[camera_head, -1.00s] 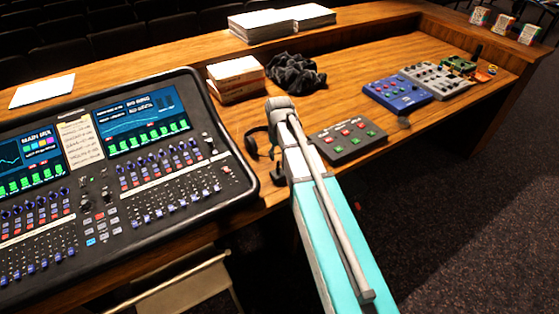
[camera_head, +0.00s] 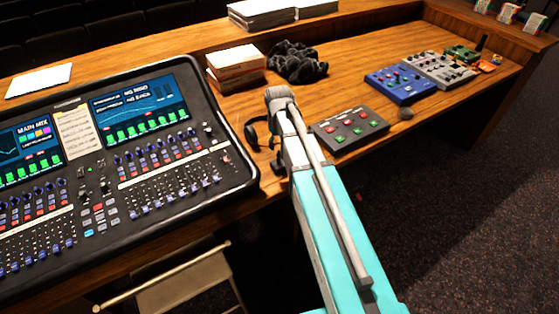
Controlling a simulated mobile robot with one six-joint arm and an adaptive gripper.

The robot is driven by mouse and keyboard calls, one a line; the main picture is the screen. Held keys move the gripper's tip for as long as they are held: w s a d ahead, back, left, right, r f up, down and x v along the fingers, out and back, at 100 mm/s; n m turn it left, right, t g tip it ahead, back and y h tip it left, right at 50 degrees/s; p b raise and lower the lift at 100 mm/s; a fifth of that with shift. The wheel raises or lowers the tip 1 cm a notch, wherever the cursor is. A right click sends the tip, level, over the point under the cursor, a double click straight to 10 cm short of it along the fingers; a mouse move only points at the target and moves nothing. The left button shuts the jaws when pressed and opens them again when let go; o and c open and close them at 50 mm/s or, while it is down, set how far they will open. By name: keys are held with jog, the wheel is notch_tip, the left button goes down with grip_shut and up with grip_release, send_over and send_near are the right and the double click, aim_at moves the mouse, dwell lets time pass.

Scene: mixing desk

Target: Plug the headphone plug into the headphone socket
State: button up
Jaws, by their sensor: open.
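A black curved thing (camera_head: 252,133), likely part of the headphones, lies on the desk between the mixing console and my arm; my arm hides part of it. I cannot make out the headphone plug, its cable or the headphone socket. The mixing console (camera_head: 246,180) with lit screens fills the left of the desk. My teal and grey arm reaches up from the bottom right over the desk's front edge.
A grey button box (camera_head: 340,141) stands right of my arm, with a blue box (camera_head: 401,93) and a grey knob box (camera_head: 436,73) farther right. Stacked boxes (camera_head: 235,62) and a dark crumpled cloth (camera_head: 297,62) lie behind. Bare wood (camera_head: 375,57) shows at the back right.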

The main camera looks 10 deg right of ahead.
aim_at(278, 154)
jog(key=shift+f+b, duration=3.65)
jog(key=shift+f, duration=0.2)
grip_shut()
jog(key=shift+r+p, duration=0.4)
jog(key=shift+p, duration=0.05)
jog(key=shift+r+p, duration=2.6)
